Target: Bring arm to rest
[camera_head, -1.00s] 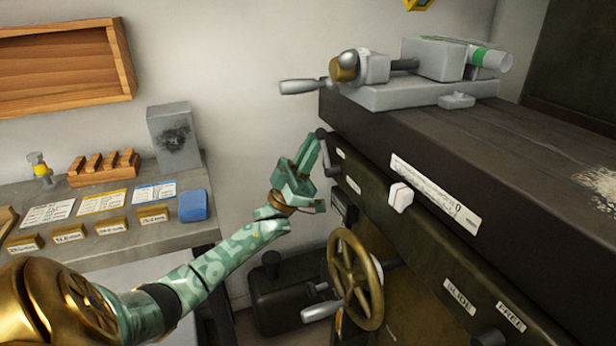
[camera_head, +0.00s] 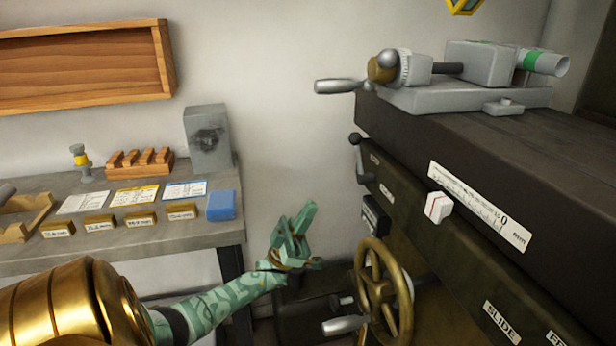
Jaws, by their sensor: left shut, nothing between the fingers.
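My left gripper (camera_head: 300,220) is green and shows in the middle of the head view. Its fingers are shut with nothing between them and point up. It hangs in the gap between the grey side table and the dark machine, touching neither as far as I can see. My left arm comes in from the lower left, with a gold shoulder and a patterned green forearm. My right gripper is not in view.
The dark machine (camera_head: 450,190) fills the right, with a brass handwheel (camera_head: 382,290), a small lever (camera_head: 358,158) and a grey vise-like fixture (camera_head: 455,75). The side table (camera_head: 200,235) on the left holds a blue block (camera_head: 221,205), a wooden rack (camera_head: 140,162) and labelled blocks.

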